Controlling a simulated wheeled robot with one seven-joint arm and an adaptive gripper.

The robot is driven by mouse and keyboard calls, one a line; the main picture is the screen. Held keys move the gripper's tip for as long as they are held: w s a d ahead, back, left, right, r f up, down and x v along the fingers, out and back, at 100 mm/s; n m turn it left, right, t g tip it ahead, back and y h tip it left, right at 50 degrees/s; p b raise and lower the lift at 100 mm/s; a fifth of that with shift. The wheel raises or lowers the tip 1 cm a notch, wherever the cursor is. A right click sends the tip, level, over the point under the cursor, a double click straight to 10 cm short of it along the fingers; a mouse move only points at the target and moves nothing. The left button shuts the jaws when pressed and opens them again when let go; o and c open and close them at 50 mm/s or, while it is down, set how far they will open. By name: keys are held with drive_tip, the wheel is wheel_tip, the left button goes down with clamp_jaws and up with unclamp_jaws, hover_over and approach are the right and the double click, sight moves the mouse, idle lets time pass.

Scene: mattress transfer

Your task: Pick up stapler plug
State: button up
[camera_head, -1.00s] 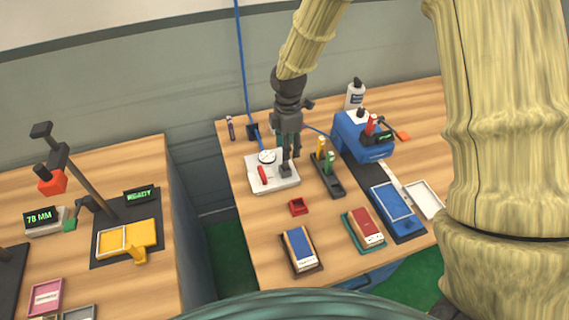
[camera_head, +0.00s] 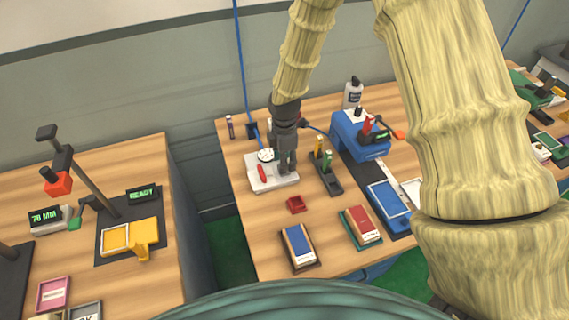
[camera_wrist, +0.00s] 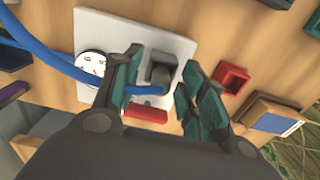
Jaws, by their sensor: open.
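The stapler plug (camera_wrist: 160,78) is a dark grey block with a blue cable (camera_wrist: 70,66) running to it. It sits on a light grey panel (camera_wrist: 112,22) with a white dial (camera_wrist: 92,66) and a red lever (camera_wrist: 146,113). My gripper (camera_wrist: 163,66) is open, with one teal-padded finger on each side of the plug. I cannot tell whether either finger touches it. In the head view my gripper (camera_head: 286,168) is low over the right part of the panel (camera_head: 262,183) and hides the plug.
A small red tray (camera_head: 296,205) lies in front of the panel. A black rack (camera_head: 328,180) with yellow and green items stands close to my gripper's right. A blue machine (camera_head: 358,140) and white bottle (camera_head: 352,94) stand behind. Free wood lies at the table's left front.

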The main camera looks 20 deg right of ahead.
clamp_jaws()
drive_tip(key=shift+r, duration=0.15)
